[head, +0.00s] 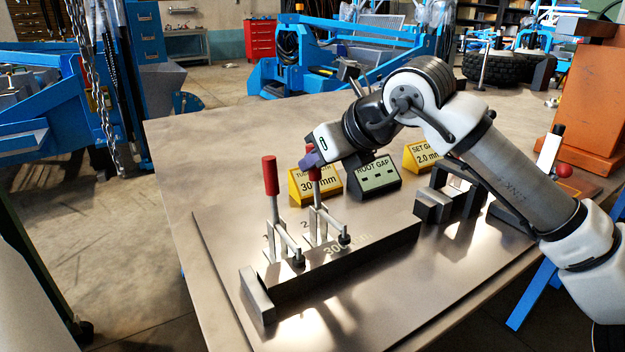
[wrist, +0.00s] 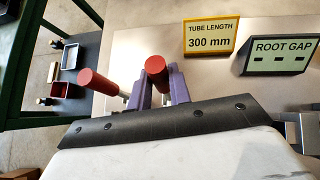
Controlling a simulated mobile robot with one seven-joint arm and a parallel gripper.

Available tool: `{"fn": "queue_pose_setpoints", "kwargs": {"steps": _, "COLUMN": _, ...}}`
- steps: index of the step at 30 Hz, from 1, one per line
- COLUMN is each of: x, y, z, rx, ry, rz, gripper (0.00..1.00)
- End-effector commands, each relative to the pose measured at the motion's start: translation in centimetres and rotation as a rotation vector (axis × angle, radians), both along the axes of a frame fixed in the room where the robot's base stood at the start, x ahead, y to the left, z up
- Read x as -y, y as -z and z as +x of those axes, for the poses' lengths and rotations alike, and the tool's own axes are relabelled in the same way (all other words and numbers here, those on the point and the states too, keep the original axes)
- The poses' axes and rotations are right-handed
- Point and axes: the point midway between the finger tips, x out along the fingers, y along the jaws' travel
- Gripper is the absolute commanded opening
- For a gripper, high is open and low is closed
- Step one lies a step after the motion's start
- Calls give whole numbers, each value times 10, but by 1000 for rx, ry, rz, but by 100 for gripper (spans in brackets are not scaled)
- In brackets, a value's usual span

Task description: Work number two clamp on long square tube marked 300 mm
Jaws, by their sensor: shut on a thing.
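The long square tube (head: 385,246) marked 300 mm lies along the metal plate. Two toggle clamps with red handles stand at its left part. The near-left clamp (head: 270,178) has its handle upright; its red grip also shows at the left in the wrist view (wrist: 97,82). The number two clamp (head: 318,226) is just right of it, its handle also near upright and its black tip (head: 344,240) low over the tube. My gripper (head: 312,160) is shut on this second handle, purple fingers on either side of the red grip (wrist: 157,68), and partly hides it.
Yellow and green signs, TUBE LENGTH 300 mm (head: 317,186), ROOT GAP (head: 374,177) and SET GAP (head: 422,156), stand behind the clamps. An end block (head: 257,296) sits at the tube's left end. Dark metal blocks (head: 434,205) stand at its right. The plate's front is clear.

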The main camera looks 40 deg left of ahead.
Motion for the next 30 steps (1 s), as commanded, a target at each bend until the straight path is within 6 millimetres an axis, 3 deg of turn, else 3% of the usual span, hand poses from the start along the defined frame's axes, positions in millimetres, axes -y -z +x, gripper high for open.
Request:
{"fn": "queue_pose_setpoints", "kwargs": {"steps": 23, "x": 10, "y": -1, "z": -4, "rx": 43, "ry": -1, "rz": 106, "gripper": 0}}
{"fn": "queue_pose_setpoints", "kwargs": {"steps": 24, "x": 10, "y": -1, "z": -4, "rx": 43, "ry": -1, "rz": 106, "gripper": 21}}
{"fn": "queue_pose_setpoints", "kwargs": {"steps": 29, "x": 10, "y": -1, "z": -4, "rx": 43, "ry": -1, "rz": 105, "gripper": 41}}
{"fn": "queue_pose_setpoints", "kwargs": {"steps": 30, "x": 10, "y": -1, "z": -4, "rx": 43, "ry": -1, "rz": 105, "gripper": 41}}
